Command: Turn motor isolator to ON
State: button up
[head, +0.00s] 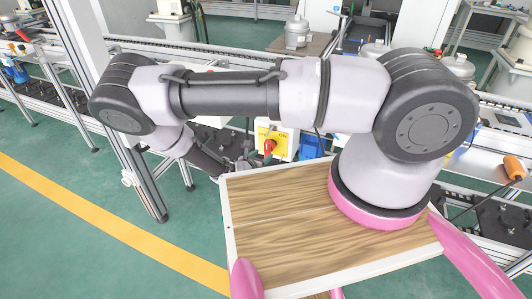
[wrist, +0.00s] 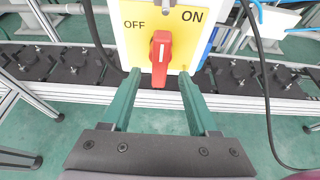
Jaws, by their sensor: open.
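The motor isolator is a yellow-faced box (wrist: 185,31) with OFF marked at left and ON at right. Its red rotary handle (wrist: 161,58) stands about vertical in the wrist view. In the head view the yellow plate (head: 277,134) and red handle (head: 269,147) show below my arm. My gripper (wrist: 157,78) is open, its two green fingers on either side of the handle, apart from it. Whether the fingertips reach as deep as the handle is hard to tell. In the head view my gripper is mostly hidden beside the box.
Black cables (wrist: 268,100) hang on both sides of the isolator. A conveyor line with dark fixtures (wrist: 75,70) runs behind it. A wooden-topped surface (head: 275,215) lies under my arm's base. Green floor (head: 60,220) is open at the left, with a metal post (head: 140,180) near the arm.

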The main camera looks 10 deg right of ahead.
jog(key=shift+v, duration=2.35)
jog(key=d+r+m+g, duration=0.2)
jog(key=r+m+g, duration=0.1)
jog(key=r+m, duration=0.55)
jog(key=d+r+m+g+y, duration=0.1)
jog(key=d+r+m+g, duration=0.3)
jog(key=r, duration=0.7)
jog(key=d+r+m+g, duration=0.1)
jog(key=r+m+g, duration=0.2)
jog(key=r+m, duration=0.55)
jog(key=s+d+r+m+t+y, duration=0.1)
jog(key=s+r+m+t+y, duration=0.1)
jog(key=r, duration=0.7)
jog(key=s+d+r+m+t+y, duration=0.2)
jog(key=s+r+m+y, duration=0.2)
jog(key=r, duration=0.6)
jog(key=s+d+r+m+t+y, duration=0.1)
jog(key=s+r+m+t+y, duration=0.1)
jog(key=s+r+m, duration=0.3)
jog(key=shift+s+d+r+m+y, duration=0.45)
jog(key=shift+s+r, duration=1.05)
jog(key=shift+r, duration=1.05)
